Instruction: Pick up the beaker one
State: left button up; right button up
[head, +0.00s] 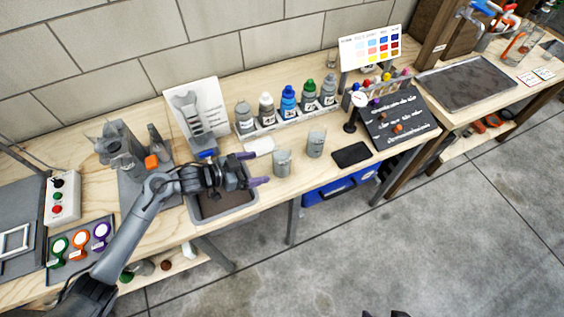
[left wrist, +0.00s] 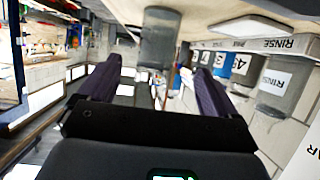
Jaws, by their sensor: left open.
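Two grey, see-through beakers stand upright on the wooden bench in the head view. The nearer beaker (head: 282,163) is just right of my left gripper, and the farther beaker (head: 316,144) is further right. I cannot read which is beaker one. My left gripper (head: 253,169) is open, its purple fingers pointing right toward the nearer beaker with a small gap. In the left wrist view a grey beaker (left wrist: 161,38) shows ahead, between the lines of the open fingers (left wrist: 155,85). Only small dark tips, perhaps of my right gripper, show at the head view's bottom edge.
Behind the beakers stands a row of labelled bottles (head: 288,102). A grey tray (head: 252,197) lies under my left gripper. A black flat pad (head: 351,154) lies right of the beakers, near the bench's front edge. A dark board (head: 397,118) is further right.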

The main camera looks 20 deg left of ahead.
aim_at(274, 164)
pick_arm(q)
jog(key=x, duration=0.4)
jog(key=shift+w+d+b, duration=0.2)
jog(key=shift+b, duration=0.2)
jog(key=shift+w+d+f, duration=0.35)
jog(key=shift+w+d, duration=0.05)
jog(key=shift+d, duration=0.05)
jog(key=b+x, duration=0.1)
jog(key=x, duration=0.3)
jog(key=shift+d+r, duration=0.15)
jog(key=shift+c, duration=0.4)
jog(key=c, duration=1.2)
